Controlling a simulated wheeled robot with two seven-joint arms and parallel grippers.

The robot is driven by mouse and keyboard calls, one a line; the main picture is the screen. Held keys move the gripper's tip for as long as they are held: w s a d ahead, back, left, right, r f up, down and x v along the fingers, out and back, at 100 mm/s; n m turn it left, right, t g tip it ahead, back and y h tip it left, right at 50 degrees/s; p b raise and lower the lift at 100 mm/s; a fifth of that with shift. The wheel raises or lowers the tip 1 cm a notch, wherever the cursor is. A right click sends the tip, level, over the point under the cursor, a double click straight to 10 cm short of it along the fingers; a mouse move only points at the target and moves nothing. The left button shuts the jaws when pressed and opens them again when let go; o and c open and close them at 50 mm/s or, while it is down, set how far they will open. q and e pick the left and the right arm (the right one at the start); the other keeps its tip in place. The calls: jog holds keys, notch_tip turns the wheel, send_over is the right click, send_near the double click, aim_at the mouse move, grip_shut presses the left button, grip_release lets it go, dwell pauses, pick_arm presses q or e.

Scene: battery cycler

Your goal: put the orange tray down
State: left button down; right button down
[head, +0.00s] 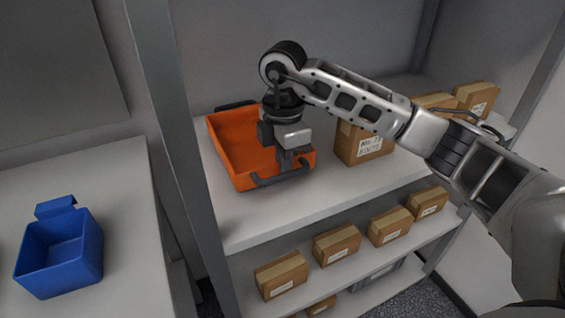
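The orange tray (228,147) is on or just above the upper shelf (262,213) at its left end; I cannot tell if its base touches. It looks empty and has a dark handle at the back and one at the front. My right gripper (287,163) points down over the tray's front right side, at the front handle (285,177). The gripper's fingers are small and overlap the handle, so their grip on it is unclear. My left gripper is not in view.
A cardboard box (362,147) stands on the same shelf right of the tray, with more boxes behind. Several small boxes sit on the shelf below. A metal post (171,115) rises left of the tray. A blue bin (60,255) stands on the left table (115,195).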

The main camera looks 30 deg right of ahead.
jog(key=shift+w+f, duration=0.2)
jog(key=shift+f, duration=0.25)
jog(key=c, duration=2)
grip_release()
jog(key=shift+f, duration=0.25)
jog(key=shift+c, duration=0.2)
jog(key=o, duration=0.4)
jog(key=shift+r, duration=0.1)
